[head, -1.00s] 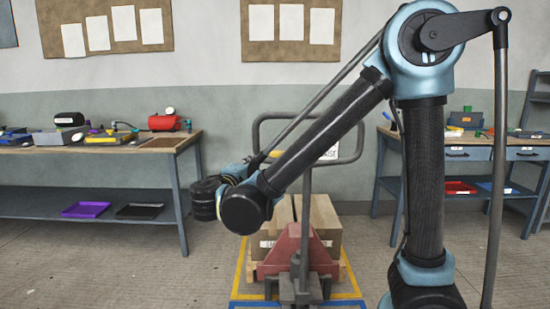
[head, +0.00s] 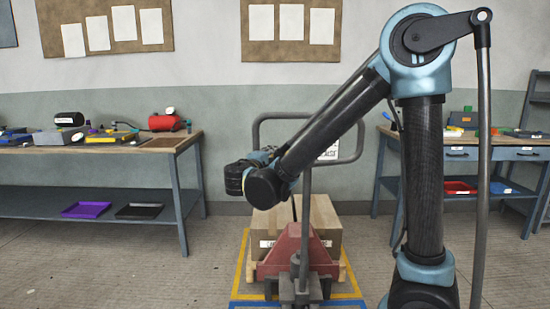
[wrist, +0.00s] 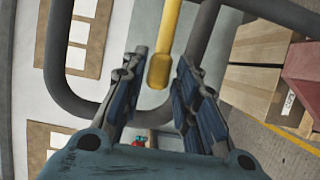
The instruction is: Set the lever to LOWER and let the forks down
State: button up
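The pallet truck's grey loop handle (head: 258,130) stands upright above its red body (head: 297,250) in the head view. In the wrist view a yellow lever (wrist: 163,50) hangs beside the grey handle tube (wrist: 203,30). My gripper (wrist: 160,62) is open, with its two fingers apart on either side of the yellow lever's rounded end. Contact with the lever does not show clearly. In the head view my arm covers the middle of the handle, and I cannot make out the lever or the fingers there.
A partly hidden white sign (head: 328,153) shows at the handle. Workbenches stand at left (head: 175,142) and right (head: 530,142). The floor at left is clear.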

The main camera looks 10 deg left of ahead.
jog(key=shift+w+d, duration=0.1)
jog(key=shift+w, duration=0.6)
grip_shut()
jog(key=shift+s, duration=0.1)
